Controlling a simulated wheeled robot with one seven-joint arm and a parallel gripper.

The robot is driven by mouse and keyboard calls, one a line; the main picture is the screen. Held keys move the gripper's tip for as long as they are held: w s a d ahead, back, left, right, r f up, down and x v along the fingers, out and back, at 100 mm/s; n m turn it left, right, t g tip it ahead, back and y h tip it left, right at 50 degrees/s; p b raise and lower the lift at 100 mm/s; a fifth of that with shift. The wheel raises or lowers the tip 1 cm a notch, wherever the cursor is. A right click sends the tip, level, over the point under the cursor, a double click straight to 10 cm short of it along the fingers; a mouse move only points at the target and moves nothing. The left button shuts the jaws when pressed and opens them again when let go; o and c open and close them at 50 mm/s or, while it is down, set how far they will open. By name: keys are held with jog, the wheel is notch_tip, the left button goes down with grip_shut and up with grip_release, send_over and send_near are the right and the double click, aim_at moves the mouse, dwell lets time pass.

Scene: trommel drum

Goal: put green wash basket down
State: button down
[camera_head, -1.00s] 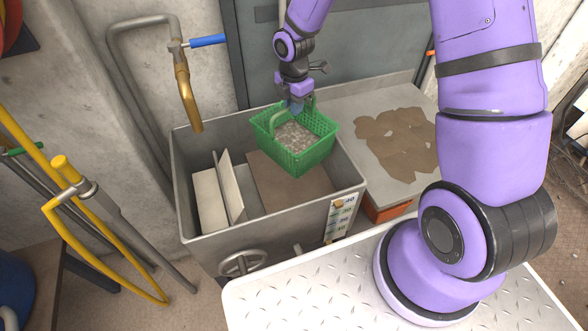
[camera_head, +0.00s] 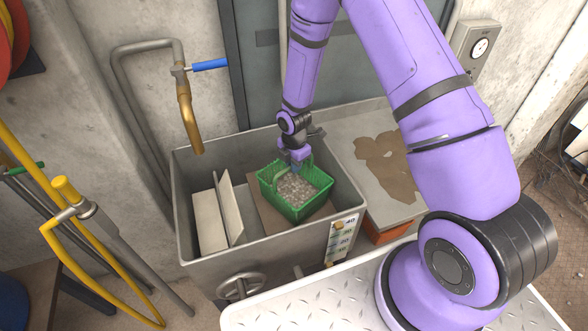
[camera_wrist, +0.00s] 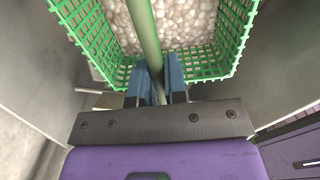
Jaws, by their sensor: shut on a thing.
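The green wash basket (camera_head: 306,208) is a mesh basket holding pale pebbles (camera_head: 295,188). It is inside the grey metal tank (camera_head: 222,258), low in its right part, over a brown plate (camera_head: 262,222). Whether its underside touches the plate cannot be told. My gripper (camera_head: 294,166) is above the basket, shut on its handle. In the wrist view the blue fingers of my gripper (camera_wrist: 161,85) close on the green handle (camera_wrist: 145,35), with the basket mesh (camera_wrist: 222,66) and pebbles beyond.
Pale upright divider plates (camera_head: 228,208) stand in the tank's left part. A brass spout (camera_head: 188,118) with a blue lever (camera_head: 210,65) hangs over its left rim. A ledge (camera_head: 362,170) with a brown patch lies to the right. A handwheel (camera_head: 240,286) is at the front.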

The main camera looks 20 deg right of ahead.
jog(key=shift+f, duration=1.15)
jog(key=c, duration=1.1)
grip_release()
jog(key=shift+f, duration=0.1)
jog(key=shift+c, duration=0.2)
